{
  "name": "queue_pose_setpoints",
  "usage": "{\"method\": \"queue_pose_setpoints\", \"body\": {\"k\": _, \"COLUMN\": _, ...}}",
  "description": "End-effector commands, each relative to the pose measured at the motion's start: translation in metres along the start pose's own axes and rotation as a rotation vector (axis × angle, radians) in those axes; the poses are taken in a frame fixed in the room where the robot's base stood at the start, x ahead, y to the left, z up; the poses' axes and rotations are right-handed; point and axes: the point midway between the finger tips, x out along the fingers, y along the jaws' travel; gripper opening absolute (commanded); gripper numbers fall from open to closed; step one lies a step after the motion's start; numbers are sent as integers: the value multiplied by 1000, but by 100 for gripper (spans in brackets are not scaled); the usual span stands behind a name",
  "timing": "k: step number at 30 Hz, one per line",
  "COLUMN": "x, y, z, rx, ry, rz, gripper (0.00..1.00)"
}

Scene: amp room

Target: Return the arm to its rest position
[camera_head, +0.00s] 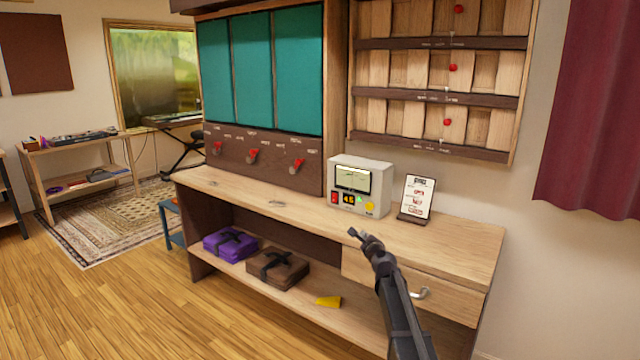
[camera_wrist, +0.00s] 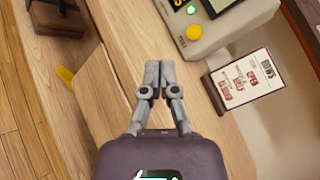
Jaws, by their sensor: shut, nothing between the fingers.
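My gripper (camera_head: 360,236) is in front of and above the wooden workbench's front edge, reaching up from the lower right in the head view. In the wrist view my gripper (camera_wrist: 152,76) shows its two grey fingers together and empty, over the pale wooden bench top (camera_wrist: 112,30). Its fingertips appear apart from everything around them. The bench top (camera_head: 455,237) also shows in the head view, with a drawer and metal handle (camera_head: 420,293) beside my arm.
A grey meter box (camera_head: 375,165) and a small printed card stand (camera_head: 416,198) stand on the bench near my gripper. The lower shelf holds a purple bundle (camera_head: 232,243), a brown bundle (camera_head: 278,269) and a yellow wedge (camera_head: 328,301). Open wooden floor (camera_head: 100,310) lies at left.

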Motion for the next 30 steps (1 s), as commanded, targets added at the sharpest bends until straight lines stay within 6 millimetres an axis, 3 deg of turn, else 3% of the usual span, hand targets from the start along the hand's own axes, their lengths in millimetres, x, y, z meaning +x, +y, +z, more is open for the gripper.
{"method": "queue_pose_setpoints", "body": {"k": 10, "x": -25, "y": 25, "z": 6, "rx": -186, "ry": -36, "rz": 112, "gripper": 0}}
{"method": "queue_pose_setpoints", "body": {"k": 17, "x": -55, "y": 55, "z": 10, "rx": -393, "ry": -80, "rz": 243, "gripper": 0}}
{"method": "queue_pose_setpoints", "body": {"k": 23, "x": -105, "y": 99, "z": 8, "rx": -682, "ry": -147, "rz": 442, "gripper": 0}}
{"method": "queue_pose_setpoints", "body": {"k": 30, "x": -194, "y": 155, "z": -16, "rx": -1092, "ry": -265, "rz": 783, "gripper": 0}}
